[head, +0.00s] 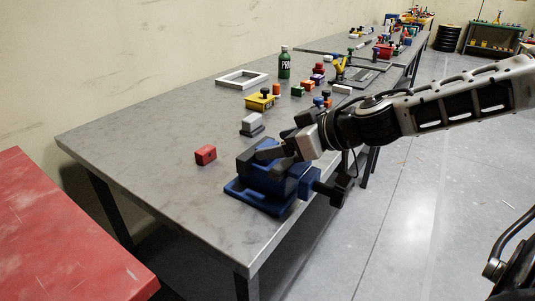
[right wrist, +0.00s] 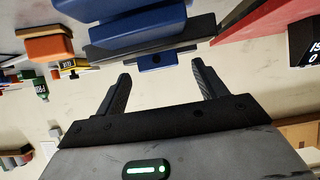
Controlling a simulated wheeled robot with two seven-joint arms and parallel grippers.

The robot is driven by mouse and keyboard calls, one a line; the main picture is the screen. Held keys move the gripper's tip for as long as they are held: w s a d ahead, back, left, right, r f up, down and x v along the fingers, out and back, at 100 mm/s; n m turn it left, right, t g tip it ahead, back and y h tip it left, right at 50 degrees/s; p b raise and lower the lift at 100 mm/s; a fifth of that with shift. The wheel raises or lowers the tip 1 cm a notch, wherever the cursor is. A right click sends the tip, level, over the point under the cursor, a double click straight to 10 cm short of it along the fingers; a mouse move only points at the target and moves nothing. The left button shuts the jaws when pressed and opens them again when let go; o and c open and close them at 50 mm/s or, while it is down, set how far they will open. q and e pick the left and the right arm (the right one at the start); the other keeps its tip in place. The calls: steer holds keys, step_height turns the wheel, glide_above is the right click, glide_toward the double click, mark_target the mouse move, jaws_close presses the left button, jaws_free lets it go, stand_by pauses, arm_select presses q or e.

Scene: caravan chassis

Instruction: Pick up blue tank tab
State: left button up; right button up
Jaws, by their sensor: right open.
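A blue vise (head: 262,196) with dark jaws stands at the near front edge of the grey table. My right gripper (head: 268,151) is over its jaws, pointing left. In the right wrist view a small flat blue tab (right wrist: 165,59) with a hole sticks out past the dark jaw (right wrist: 150,42) of the vise. My right gripper's two fingers (right wrist: 160,69) are open and apart, one toward each side of the tab, with nothing held. I cannot tell whether the tab is fully between the fingertips. In the head view the tab is hidden by my gripper. My left gripper is out of view.
A red block (head: 205,155) lies left of the vise, and a grey block on a dark base (head: 252,124) stands behind it. A yellow block (head: 260,102), a green bottle (head: 284,63) and a white frame (head: 242,78) are farther back. A red table (head: 60,235) is at the left.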

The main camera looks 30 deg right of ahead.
steer(key=shift+b+x, duration=0.3)
steer(key=shift+x, duration=0.75)
steer(key=c, duration=1.1)
steer(key=shift+c, duration=0.2)
